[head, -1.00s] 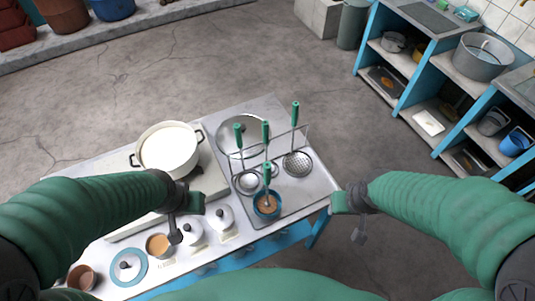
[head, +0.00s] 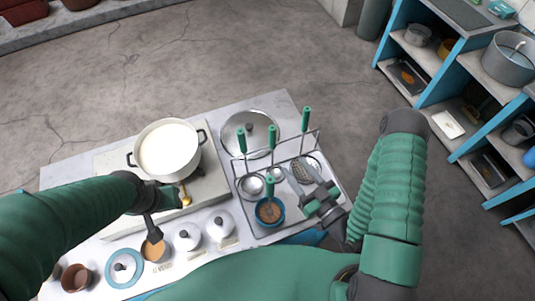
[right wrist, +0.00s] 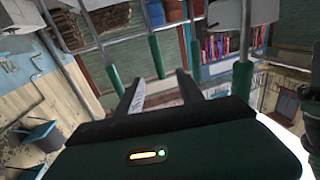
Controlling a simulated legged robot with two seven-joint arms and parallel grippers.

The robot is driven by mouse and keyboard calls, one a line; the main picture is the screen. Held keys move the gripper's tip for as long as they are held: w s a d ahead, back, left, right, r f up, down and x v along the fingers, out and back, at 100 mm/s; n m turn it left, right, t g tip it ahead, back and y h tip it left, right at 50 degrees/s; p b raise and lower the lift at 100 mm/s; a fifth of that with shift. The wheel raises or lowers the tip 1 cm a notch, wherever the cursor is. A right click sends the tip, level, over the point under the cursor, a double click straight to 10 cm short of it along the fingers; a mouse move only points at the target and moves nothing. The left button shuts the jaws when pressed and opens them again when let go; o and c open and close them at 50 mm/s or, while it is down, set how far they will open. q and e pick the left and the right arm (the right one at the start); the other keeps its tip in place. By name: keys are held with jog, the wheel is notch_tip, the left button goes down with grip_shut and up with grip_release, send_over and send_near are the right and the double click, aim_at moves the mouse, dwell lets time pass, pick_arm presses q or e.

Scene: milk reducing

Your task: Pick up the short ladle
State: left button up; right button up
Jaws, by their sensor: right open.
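Several green-handled utensils stand at a wire rack on the steel tray. In the head view, one ladle has a left handle (head: 241,140) above a round bowl (head: 251,186). Another handle (head: 272,136) rises beside it, with a small bowl below. A low handle (head: 270,183) stands over the blue cup. I cannot tell for sure which is the short ladle. My right gripper (head: 312,184) is open and empty, right of the blue cup and near the skimmer. In the right wrist view, green handles hang beyond its open fingers (right wrist: 158,88). My left gripper (head: 172,196) is near the pot; its jaws are unclear.
The skimmer (head: 306,118) stands at the rack's right end. A blue cup (head: 269,212) is at the tray's front. A pot of milk (head: 167,150) and a lid (head: 250,124) are behind. White lidded jars (head: 187,236) stand in front. Open floor lies beyond the table.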

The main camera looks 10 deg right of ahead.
aim_at(272, 133)
pick_arm(q)
jog(key=b+x, duration=0.3)
jog(key=s+b+x, duration=0.1)
jog(key=b+x, duration=0.2)
jog(key=s+b+x, duration=0.1)
jog(key=b+x, duration=0.2)
jog(key=shift+a+f, duration=0.35)
pick_arm(e)
jog(key=x, duration=1.1)
jog(key=shift+a+f, duration=0.1)
jog(key=shift+f, duration=0.05)
pick_arm(q)
jog(key=shift+d, duration=0.1)
pick_arm(e)
jog(key=shift+w, duration=0.25)
jog(key=w+r, duration=0.1)
jog(key=w+p, duration=0.1)
jog(key=shift+w+a+r, duration=0.15)
jog(key=shift+w+r, duration=0.1)
jog(key=shift+r, duration=0.15)
jog(key=x, duration=0.3)
jog(key=shift+a+f+p, duration=0.1)
jog(key=shift+f+p, duration=0.1)
jog(key=shift+p, duration=0.2)
pick_arm(q)
jog(key=shift+w+v, duration=0.2)
jog(key=shift+v, duration=0.7)
pick_arm(e)
jog(key=shift+s, duration=0.1)
grip_shut()
